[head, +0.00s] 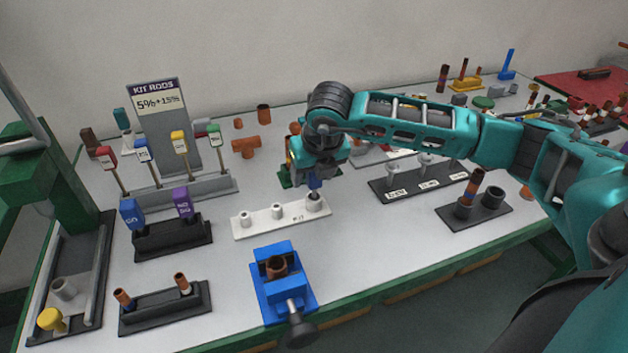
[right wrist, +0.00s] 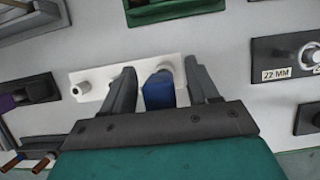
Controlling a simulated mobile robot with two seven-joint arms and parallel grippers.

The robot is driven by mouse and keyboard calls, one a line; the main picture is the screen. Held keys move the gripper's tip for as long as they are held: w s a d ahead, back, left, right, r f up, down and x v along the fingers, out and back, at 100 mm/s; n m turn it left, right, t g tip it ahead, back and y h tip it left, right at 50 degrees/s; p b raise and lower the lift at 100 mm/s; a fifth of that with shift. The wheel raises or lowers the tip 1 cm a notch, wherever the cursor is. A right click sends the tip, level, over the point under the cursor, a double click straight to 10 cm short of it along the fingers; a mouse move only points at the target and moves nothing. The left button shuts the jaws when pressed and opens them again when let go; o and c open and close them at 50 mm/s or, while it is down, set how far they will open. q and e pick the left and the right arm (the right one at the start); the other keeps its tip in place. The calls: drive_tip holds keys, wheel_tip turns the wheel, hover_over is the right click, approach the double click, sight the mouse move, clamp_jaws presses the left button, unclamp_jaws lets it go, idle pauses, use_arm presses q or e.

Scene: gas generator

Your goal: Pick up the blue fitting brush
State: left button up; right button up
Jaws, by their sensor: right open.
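The blue fitting brush (head: 315,187) stands upright at the right end of a white holder (head: 262,225) with pegs. Its upper part is hidden by my right gripper in the head view. My right gripper (head: 316,176) points down from above at the brush. In the right wrist view the blue brush (right wrist: 158,92) shows between the two spread dark fingers of the open gripper (right wrist: 160,70), with a gap visible on each side. The white holder (right wrist: 90,75) lies beyond them. My left gripper is not in view.
A blue vise (head: 284,285) stands in front of the white holder. A black holder with blue and purple tags (head: 172,240) is to the left. A black labelled rack (head: 420,184) is to the right. Copper fittings (head: 246,147) lie behind.

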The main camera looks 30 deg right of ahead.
drive_tip(key=shift+c, duration=0.3)
drive_tip(key=c, duration=0.8)
drive_tip(key=shift+c, duration=0.2)
drive_tip(key=shift+r, duration=0.15)
